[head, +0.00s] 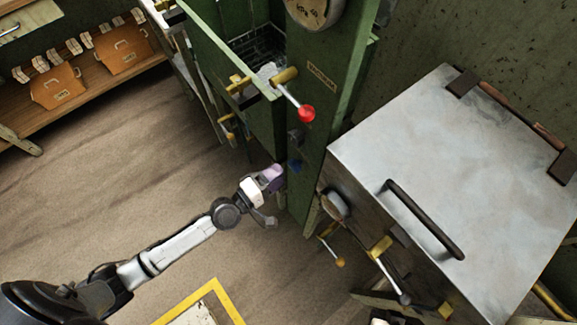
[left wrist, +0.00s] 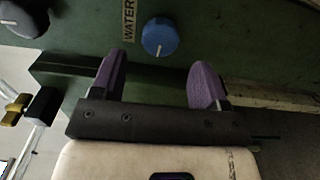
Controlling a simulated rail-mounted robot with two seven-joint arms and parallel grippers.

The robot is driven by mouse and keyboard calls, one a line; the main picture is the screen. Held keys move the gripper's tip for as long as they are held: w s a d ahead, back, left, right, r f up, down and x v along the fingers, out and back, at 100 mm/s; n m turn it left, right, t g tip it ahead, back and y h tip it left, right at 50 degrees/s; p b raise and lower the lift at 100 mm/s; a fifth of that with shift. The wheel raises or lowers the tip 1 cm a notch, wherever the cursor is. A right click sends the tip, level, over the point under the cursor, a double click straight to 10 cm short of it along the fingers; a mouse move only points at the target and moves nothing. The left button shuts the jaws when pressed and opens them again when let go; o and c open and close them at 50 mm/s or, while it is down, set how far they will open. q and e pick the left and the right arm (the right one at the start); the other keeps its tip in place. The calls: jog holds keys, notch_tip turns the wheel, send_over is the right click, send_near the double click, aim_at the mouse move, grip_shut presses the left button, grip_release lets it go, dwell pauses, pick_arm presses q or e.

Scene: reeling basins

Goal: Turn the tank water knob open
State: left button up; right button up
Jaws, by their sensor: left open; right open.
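The blue water knob (head: 294,166) is on the front of the green tank post, low down. In the left wrist view the round blue knob (left wrist: 160,37) has a white pointer mark and sits beside a "WATER" label (left wrist: 129,17). My left gripper (head: 273,177) is just in front of the post, close to the knob. Its two purple fingers (left wrist: 160,78) are spread apart and empty. In the left wrist view the knob appears just beyond the gap between them, and contact is not visible. My right gripper is not seen.
A dark knob (head: 296,137) sits above the blue one. A red-tipped lever (head: 306,113) sticks out higher up. A metal-topped box (head: 440,165) with a black handle stands close on the right. Open floor (head: 110,180) lies left of my arm.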

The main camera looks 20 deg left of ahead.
pick_arm(q)
jog(key=v, duration=0.7)
jog(key=shift+s+a, duration=0.2)
jog(key=shift+s, duration=0.15)
jog(key=shift+f, duration=0.1)
